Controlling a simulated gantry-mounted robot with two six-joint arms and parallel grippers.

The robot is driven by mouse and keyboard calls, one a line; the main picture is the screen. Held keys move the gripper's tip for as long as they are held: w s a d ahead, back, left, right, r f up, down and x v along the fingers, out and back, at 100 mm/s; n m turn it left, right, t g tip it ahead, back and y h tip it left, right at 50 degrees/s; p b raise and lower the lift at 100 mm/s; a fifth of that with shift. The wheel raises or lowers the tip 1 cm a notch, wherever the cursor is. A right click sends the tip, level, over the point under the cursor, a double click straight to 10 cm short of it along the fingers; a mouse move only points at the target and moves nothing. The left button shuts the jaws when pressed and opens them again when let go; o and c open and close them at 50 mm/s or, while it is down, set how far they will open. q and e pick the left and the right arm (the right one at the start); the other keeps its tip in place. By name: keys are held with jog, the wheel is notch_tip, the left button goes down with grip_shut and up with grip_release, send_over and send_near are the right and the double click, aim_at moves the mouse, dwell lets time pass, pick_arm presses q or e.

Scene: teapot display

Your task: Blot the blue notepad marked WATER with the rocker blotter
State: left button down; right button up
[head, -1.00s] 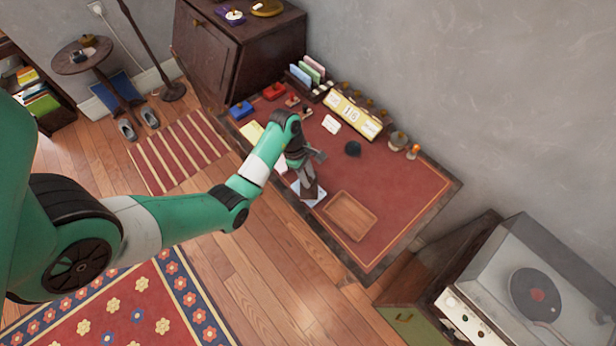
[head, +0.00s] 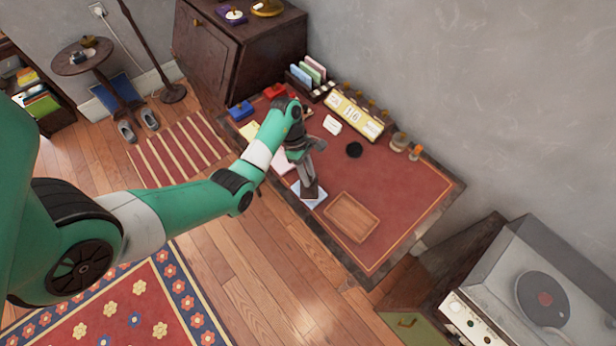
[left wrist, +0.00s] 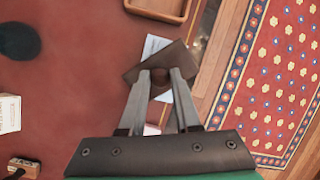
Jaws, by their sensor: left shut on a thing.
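The light-blue notepad (head: 318,200) lies flat near the front edge of the desk, partly covered; it also shows in the left wrist view (left wrist: 153,46). No lettering can be read on it. My left gripper (head: 308,183) is shut on the knob of the dark brown rocker blotter (head: 311,192). In the left wrist view the blotter (left wrist: 140,72) sits between the fingertips (left wrist: 160,75) and covers the middle of the pad. I cannot tell whether its underside touches the paper. My right gripper is not in view.
An empty wooden tray (head: 352,216) lies right of the pad. A pink pad and a yellow pad (head: 251,131) lie to the left, partly behind my arm. A dark round thing (head: 354,149), a white card (head: 332,124) and a calendar stand (head: 355,114) are farther back. The desk's right part is clear.

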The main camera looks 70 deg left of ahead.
pick_arm(q)
jog(key=shift+a, duration=0.2)
jog(key=shift+h, duration=0.3)
jog(key=shift+r, duration=0.15)
notch_tip(320, 180, up, 7)
jog(key=p, duration=0.7)
notch_tip(320, 180, up, 25)
jog(key=p, duration=2.5)
jog(key=shift+r+p, duration=0.15)
jog(key=shift+p, duration=0.25)
